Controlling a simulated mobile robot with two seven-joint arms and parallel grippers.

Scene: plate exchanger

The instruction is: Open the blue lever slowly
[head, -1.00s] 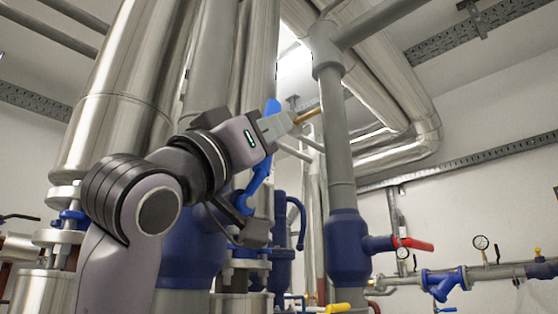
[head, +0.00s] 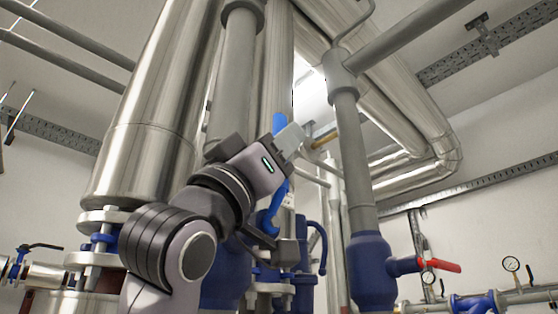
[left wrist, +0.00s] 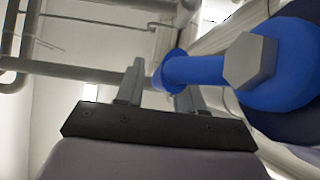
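The blue lever (head: 279,124) stands roughly upright behind my left gripper (head: 298,141) in the head view, with its middle hidden by the gripper. Its lower part curves down below the gripper. In the left wrist view, the blue lever (left wrist: 200,70) with a grey hex bolt head reaches in from the right. The two fingers of my left gripper (left wrist: 160,88) stand apart there. The lever covers the tip of the right finger, and its rounded end lies toward the gap. I cannot tell whether they touch. My right gripper is not in view.
A grey vertical pipe (head: 358,165) with a blue valve body (head: 371,272) and red handle (head: 438,265) stands to the right. A large metal-clad vessel (head: 150,130) stands close behind my left arm. Pipes and gauges line the right wall.

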